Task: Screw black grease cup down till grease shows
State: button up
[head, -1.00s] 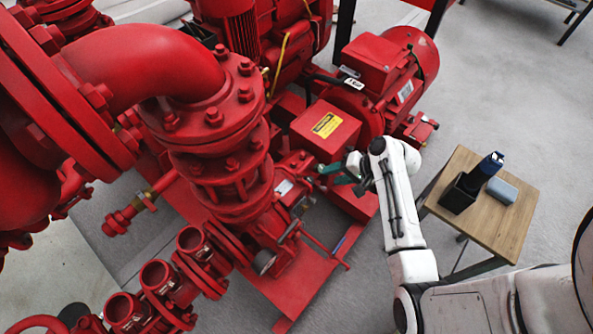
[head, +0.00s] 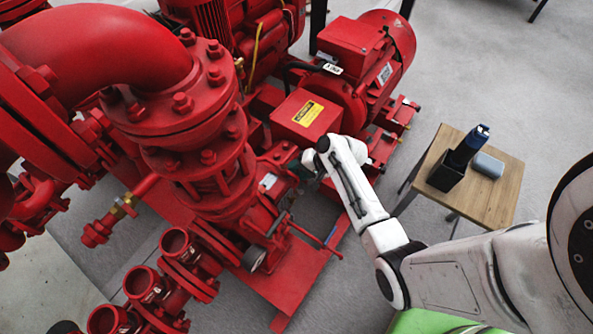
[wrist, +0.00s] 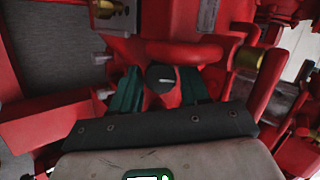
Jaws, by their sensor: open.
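The black grease cup (wrist: 160,77) shows in the wrist view as a small round black cap with a pale mark on its face. It sits on the red pump housing, below a curved red pipe-like part. My gripper (wrist: 162,90) has dark green fingers, open, one on each side of the cup. There are visible gaps between the fingers and the cup, and I cannot tell how deep they reach. In the head view my gripper (head: 298,171) is at the pump's bearing area, mostly hidden by my wrist, and the cup cannot be made out. No grease is visible.
A red box with a yellow label (head: 307,113) and the red motor (head: 378,60) stand close behind my gripper. A thin red rod (head: 315,240) sticks out in front.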

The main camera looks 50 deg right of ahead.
jog(key=c, duration=0.8)
jog(key=shift+r+m+p, duration=0.1)
jog(key=shift+m+p, duration=0.3)
jog(key=shift+o, duration=0.2)
jog(key=shift+m+t+p, duration=0.3)
jog(key=shift+m+p, duration=0.2)
jog(key=shift+m, duration=0.2)
jog(key=m+p, duration=0.2)
jog(key=m, duration=0.1)
jog(key=shift+t, duration=0.4)
jog(key=m+t+p, duration=0.1)
jog(key=m+p, duration=0.1)
jog(key=m, duration=0.3)
jog(key=shift+s, duration=0.1)
jog(key=shift+f+m+h+p, duration=0.25)
jog(key=shift+m+p, duration=0.3)
jog(key=shift+m, duration=0.75)
jog(key=shift+m+t, duration=0.3)
jog(key=shift+t, duration=0.1)
